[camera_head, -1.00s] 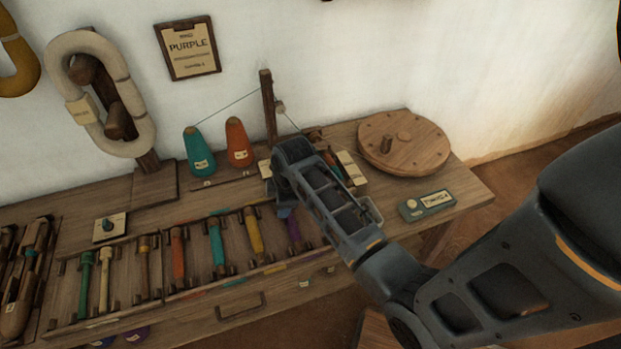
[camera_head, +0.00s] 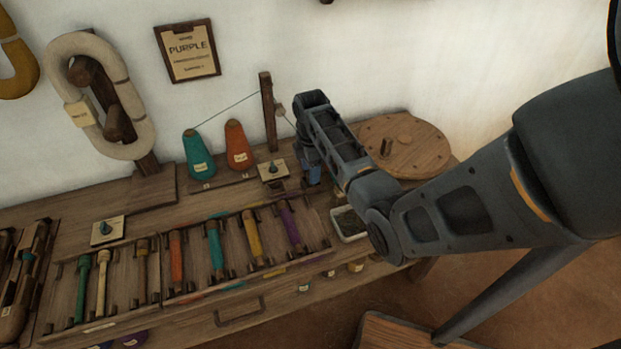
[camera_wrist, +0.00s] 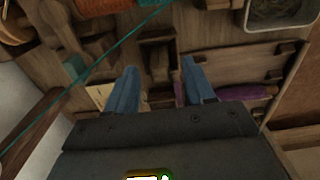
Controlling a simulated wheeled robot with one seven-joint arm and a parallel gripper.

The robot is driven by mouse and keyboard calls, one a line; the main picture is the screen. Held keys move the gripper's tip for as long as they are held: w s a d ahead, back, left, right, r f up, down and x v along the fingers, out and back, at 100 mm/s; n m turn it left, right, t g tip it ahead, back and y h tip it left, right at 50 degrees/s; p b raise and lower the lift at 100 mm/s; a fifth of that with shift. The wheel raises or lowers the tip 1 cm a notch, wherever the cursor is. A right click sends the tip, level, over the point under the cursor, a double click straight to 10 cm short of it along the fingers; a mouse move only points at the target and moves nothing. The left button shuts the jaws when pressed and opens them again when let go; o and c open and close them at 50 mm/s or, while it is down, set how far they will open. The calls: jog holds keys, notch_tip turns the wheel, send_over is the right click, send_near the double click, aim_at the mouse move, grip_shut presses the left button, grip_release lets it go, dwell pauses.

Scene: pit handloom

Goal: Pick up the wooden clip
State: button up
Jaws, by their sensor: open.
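My gripper (camera_wrist: 160,66) is open, its two blue fingers apart with nothing held between them. In the head view its blue fingertips (camera_head: 313,173) show below the wrist, over the back of the bench. A small brown wooden piece (camera_wrist: 158,58) in a dark slot lies beyond the fingertips in the wrist view, roughly in line with the gap. It may be the wooden clip, but I cannot tell for sure. Other brown wooden parts (camera_wrist: 98,48) lie to its left. In the head view my arm covers part of this area.
A teal thread (camera_wrist: 85,75) runs diagonally across the wrist view. Teal (camera_head: 199,155) and orange (camera_head: 238,146) cones stand behind a rack of several coloured bobbins, including a purple one (camera_head: 290,222). A white tray (camera_head: 349,238) and a round wooden disc (camera_head: 425,150) are on the right.

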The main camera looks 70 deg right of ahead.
jog(key=shift+f, duration=1.1)
grip_shut()
